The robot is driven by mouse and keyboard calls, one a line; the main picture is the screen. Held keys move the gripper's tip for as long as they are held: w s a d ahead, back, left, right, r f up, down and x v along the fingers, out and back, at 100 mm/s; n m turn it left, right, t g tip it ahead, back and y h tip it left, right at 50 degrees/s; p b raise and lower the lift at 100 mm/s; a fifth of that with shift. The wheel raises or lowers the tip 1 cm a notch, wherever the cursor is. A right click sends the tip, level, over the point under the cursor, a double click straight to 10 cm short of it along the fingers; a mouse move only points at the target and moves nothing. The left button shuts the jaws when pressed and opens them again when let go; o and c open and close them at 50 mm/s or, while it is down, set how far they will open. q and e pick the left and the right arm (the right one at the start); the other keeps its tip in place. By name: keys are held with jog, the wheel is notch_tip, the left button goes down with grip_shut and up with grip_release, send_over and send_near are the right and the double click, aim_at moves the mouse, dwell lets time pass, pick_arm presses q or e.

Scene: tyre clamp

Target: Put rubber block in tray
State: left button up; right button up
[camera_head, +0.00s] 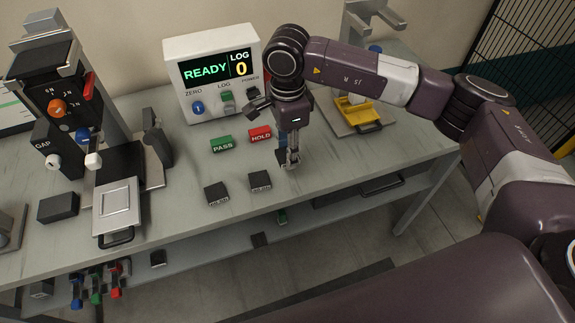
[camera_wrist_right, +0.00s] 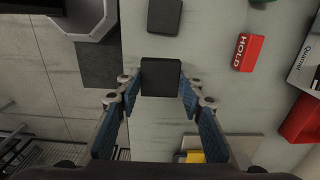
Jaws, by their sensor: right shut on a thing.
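My right gripper (camera_head: 289,163) is above the bench, to the right of two loose dark blocks. It is shut on a black rubber block (camera_wrist_right: 161,77), which sits between the blue finger pads in the right wrist view. In the head view the held block is hardly distinguishable. A yellow tray-like holder (camera_head: 356,110) stands on a plate at the back right. A red tray-like thing (camera_wrist_right: 303,120) shows at the right edge of the wrist view. I cannot tell which is the tray. My left gripper is not in view.
Two dark blocks (camera_head: 215,193) (camera_head: 260,181) lie near the front edge. Behind them are the green PASS block (camera_head: 222,145) and red HOLD block (camera_head: 260,134). The READY display box (camera_head: 185,75) stands behind. A clamp machine (camera_head: 60,110) occupies the left.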

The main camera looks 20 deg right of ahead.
notch_tip(320, 180, up, 13)
jog(key=b, duration=0.3)
jog(key=s+d+f+n, duration=0.4)
jog(key=s+f+n, duration=0.6)
jog(key=s+n, duration=0.4)
jog(key=shift+n, duration=1.8)
